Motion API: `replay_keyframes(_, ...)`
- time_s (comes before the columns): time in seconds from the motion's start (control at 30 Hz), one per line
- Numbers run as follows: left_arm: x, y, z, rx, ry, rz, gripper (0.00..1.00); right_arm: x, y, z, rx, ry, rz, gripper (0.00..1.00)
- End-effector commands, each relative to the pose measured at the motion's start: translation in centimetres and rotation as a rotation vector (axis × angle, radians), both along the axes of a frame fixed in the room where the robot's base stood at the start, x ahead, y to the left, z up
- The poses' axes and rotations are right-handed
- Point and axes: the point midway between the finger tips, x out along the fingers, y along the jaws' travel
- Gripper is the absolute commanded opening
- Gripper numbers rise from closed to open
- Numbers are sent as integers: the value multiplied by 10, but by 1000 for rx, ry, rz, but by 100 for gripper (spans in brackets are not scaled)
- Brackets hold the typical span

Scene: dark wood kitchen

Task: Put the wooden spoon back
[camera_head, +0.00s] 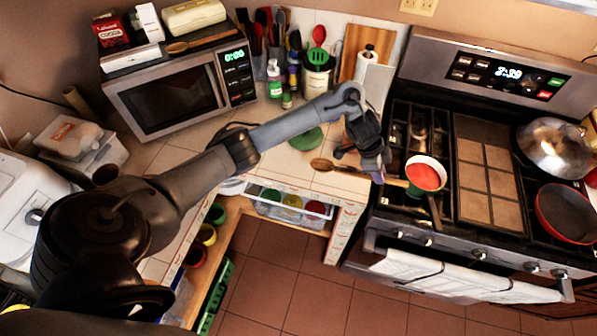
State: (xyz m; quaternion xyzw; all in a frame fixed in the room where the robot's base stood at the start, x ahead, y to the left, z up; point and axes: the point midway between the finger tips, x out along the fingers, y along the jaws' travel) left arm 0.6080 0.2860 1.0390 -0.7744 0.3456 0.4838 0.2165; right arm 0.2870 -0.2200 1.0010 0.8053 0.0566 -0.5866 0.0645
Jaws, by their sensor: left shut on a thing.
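A wooden spoon (321,164) is at the right end of the tiled counter, its bowl to the left and its handle running right toward the stove edge. My left gripper (376,176) reaches over from the left and is shut on the spoon's handle. Whether the spoon touches the counter I cannot tell. A utensil pot (317,78) with a red spoon and other tools stands at the back of the counter. Another wooden spoon (178,47) lies on top of the microwave (170,88). My right gripper is not in view.
The stove (484,182) stands at the right, with a red-and-white pan (425,174) close to my left gripper. Bottles (274,80) and a paper towel roll (363,68) line the back. A green round item (306,139) lies on the counter.

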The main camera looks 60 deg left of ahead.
Motion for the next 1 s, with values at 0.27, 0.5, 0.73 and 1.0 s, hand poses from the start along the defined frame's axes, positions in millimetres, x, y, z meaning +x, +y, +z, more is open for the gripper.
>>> replay_keyframes(0.27,-14,32,-21,21,24,5,0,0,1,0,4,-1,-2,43)
replay_keyframes(0.5,-33,75,-50,20,23,3,0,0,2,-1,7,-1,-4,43)
replay_keyframes(0.73,-44,101,-66,19,19,1,0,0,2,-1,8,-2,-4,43)
replay_keyframes(1.0,-46,106,-80,18,19,1,0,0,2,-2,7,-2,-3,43)
